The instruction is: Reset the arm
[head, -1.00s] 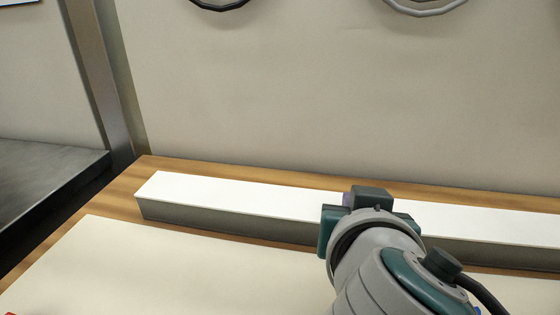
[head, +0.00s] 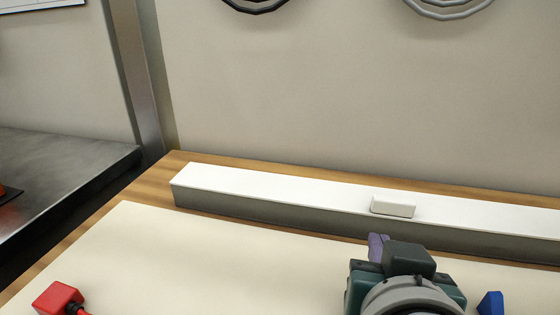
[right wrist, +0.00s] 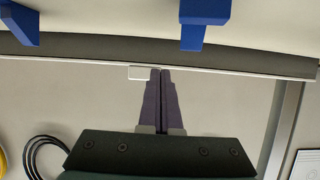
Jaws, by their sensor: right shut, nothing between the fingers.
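My right gripper (head: 377,243) is at the bottom of the head view, in front of the long white-topped bar. Its purple fingers are shut and empty; they also show in the right wrist view (right wrist: 161,78). A small white block (head: 393,206) sits on the bar (head: 270,190). In the right wrist view the block (right wrist: 140,73) appears just left of the fingertips; I cannot tell whether they touch. A blue part (head: 490,303) shows at the lower right, and blue parts (right wrist: 205,15) show along the top of the wrist view. My left gripper is not in view.
A red part (head: 58,298) stands at the lower left on the cream surface (head: 150,250). The wooden table edge (head: 120,205) runs along the left. A wall (head: 350,100) rises behind the bar. A dark counter (head: 60,175) is at the far left.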

